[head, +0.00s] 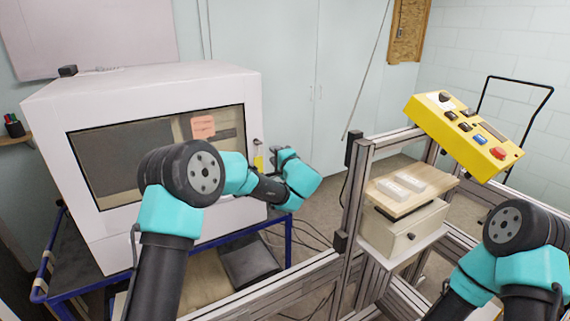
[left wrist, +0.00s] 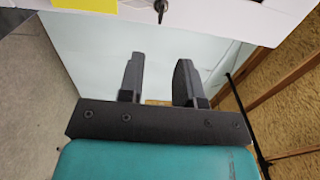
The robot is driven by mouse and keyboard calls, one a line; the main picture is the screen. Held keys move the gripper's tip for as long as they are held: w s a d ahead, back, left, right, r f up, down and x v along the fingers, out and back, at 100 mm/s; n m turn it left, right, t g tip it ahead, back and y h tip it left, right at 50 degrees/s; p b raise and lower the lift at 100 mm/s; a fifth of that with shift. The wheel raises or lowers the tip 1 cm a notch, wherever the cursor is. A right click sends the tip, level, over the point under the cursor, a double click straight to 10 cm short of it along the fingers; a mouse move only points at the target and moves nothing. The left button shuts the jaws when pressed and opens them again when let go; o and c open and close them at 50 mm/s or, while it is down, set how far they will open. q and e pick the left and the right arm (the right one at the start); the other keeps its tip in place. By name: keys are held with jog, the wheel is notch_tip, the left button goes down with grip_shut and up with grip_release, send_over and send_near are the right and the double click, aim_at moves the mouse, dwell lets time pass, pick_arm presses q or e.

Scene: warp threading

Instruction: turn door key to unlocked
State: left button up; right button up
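The door key (left wrist: 160,8) is a small dark piece on the white front of the enclosure, at the top edge of the left wrist view. A yellow tag (left wrist: 92,6) is beside it, and the tag also shows in the head view (head: 258,163). My left gripper (left wrist: 159,70) is open and empty, its two dark fingers apart, with the key beyond the fingertips and not between them. In the head view my left gripper (head: 277,156) is just right of the enclosure's front edge. My right gripper is out of view; only part of that arm shows.
The white enclosure (head: 150,82) has a dark window with an orange note (head: 203,126) and stands on a blue-framed cart (head: 165,264). A metal frame post (head: 354,190), a wooden-topped box (head: 415,187) and a yellow control panel (head: 462,135) are to the right.

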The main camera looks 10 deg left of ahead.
pick_arm(q)
jog(key=v, duration=0.6)
jog(key=shift+s+d, duration=0.2)
jog(key=shift+f, duration=0.1)
